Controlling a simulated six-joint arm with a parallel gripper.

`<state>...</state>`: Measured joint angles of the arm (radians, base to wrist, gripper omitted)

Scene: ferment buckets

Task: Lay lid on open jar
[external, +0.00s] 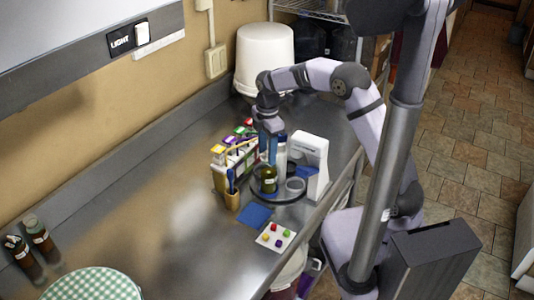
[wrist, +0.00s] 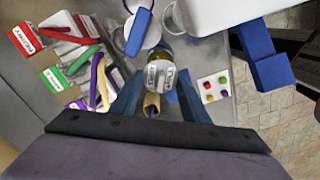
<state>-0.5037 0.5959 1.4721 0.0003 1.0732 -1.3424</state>
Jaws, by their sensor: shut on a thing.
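My gripper (external: 271,133) points down over the round dark tray beside the white device. In the wrist view its two blue fingers (wrist: 157,98) are closed on the grey-white lid (wrist: 160,76), which has raised lettering on top. A dark olive jar (external: 268,179) with a pale label stands upright on the tray below my gripper. In the wrist view an amber-olive jar edge (wrist: 160,50) shows just beyond the lid. I cannot tell whether the lid touches the jar, as the lid is not clear in the external view.
A white device (external: 311,165) stands close on the right, and a white bottle (external: 281,154) is beside the fingers. A blue pad (external: 254,215) and dotted card (external: 275,237) lie in front. The left counter is largely clear.

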